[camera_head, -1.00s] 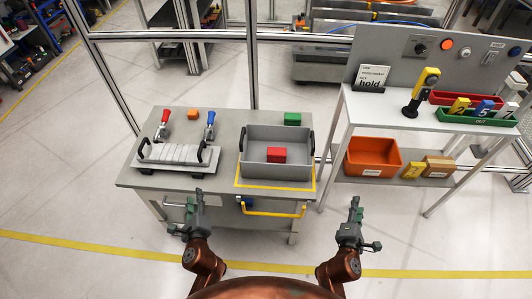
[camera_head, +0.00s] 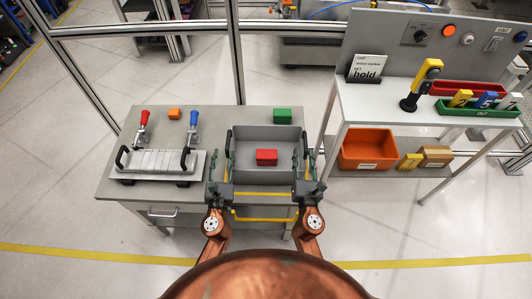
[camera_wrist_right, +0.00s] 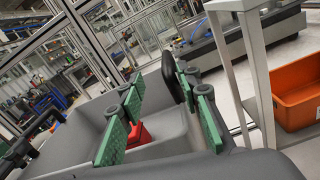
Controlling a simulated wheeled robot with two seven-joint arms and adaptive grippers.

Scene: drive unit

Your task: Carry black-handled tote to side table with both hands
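The grey tote (camera_head: 265,133) with black handles stands on the grey workbench (camera_head: 115,185), with a red block (camera_head: 266,157) inside. My left gripper (camera_head: 222,160) is at the tote's left handle (camera_head: 228,145), its fingers apart on either side. My right gripper (camera_head: 304,160) is at the right handle. In the right wrist view, that gripper's green-padded fingers (camera_wrist_right: 168,100) are spread, with the black right handle (camera_wrist_right: 178,80) between and beyond them. The tote wall (camera_wrist_right: 75,135) and red block (camera_wrist_right: 139,134) also show there.
A white table (camera_head: 375,105) stands close on the right, holding a yellow-black tool (camera_head: 423,83), a sign and bins. Its lower shelf has an orange bin (camera_head: 367,147). A clamp fixture (camera_head: 157,162) sits left of the tote; a green block (camera_head: 282,116) lies behind it.

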